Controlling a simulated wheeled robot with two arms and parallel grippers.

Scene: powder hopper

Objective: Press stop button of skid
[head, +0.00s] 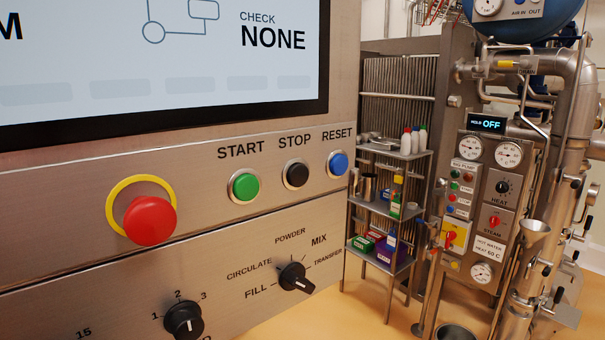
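The steel control panel (70,185) of the skid fills the left of the head view. The stop button (296,174) is a black round button in a metal ring, under the label STOP. The green start button (244,186) sits to its left and the blue reset button (338,164) to its right. Nothing covers the stop button. Neither of my grippers shows in the view.
A red emergency button (150,221) with a yellow ring sticks out at the left. Below are a mode selector knob (294,277) and another black knob (184,320). A screen (150,60) is above. A shelf rack (398,152) and piping with a gauge panel (487,205) stand at right.

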